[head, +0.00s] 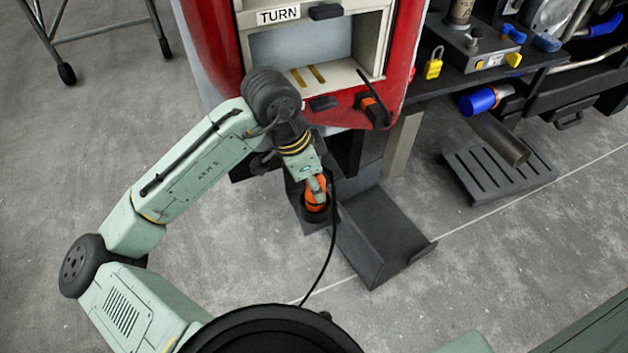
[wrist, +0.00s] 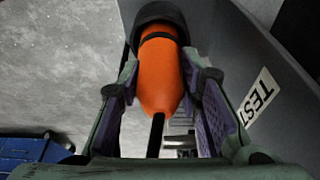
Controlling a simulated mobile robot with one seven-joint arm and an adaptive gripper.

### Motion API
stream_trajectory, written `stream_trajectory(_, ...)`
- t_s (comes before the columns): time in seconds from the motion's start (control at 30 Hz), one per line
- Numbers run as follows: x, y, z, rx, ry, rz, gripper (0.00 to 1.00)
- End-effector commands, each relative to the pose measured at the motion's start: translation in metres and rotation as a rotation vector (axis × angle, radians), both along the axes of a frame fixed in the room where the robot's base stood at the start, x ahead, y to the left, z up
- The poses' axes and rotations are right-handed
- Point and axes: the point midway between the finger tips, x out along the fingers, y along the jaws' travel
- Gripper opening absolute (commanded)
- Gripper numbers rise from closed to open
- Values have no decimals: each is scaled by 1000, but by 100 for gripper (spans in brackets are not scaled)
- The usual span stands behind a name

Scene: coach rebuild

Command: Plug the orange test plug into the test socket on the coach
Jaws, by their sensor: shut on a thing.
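The orange test plug (head: 316,196) is below the front of the red coach (head: 222,60). My gripper (head: 317,188) is shut on it. In the wrist view, the orange plug (wrist: 161,75) lies between the two purple-padded fingers of my gripper (wrist: 163,78). A black cable leaves its near end. Its far end meets a dark round part (wrist: 158,13); I cannot tell whether this is the plug's own head or the socket, or how deep the plug sits. A white TEST label (wrist: 260,97) is on the dark panel to the right.
A dark angled metal tray (head: 385,235) lies right of the plug. The plug's black cable (head: 327,255) hangs towards my base. A slatted grey step (head: 495,172) and a dark workbench with tools stand at the right. Grey floor at the left is clear, apart from a wheeled stand (head: 95,35).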

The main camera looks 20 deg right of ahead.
Motion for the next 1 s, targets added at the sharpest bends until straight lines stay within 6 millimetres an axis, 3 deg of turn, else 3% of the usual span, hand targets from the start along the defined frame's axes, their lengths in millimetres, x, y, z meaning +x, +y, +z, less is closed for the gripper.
stream_trajectory(0.87, 0, 0, -13, 0, -2, 1, 0)
stream_trajectory(0.9, 0, 0, -13, 0, -2, 1, 33)
stream_trajectory(1.0, 0, 0, -12, 0, -2, 1, 40)
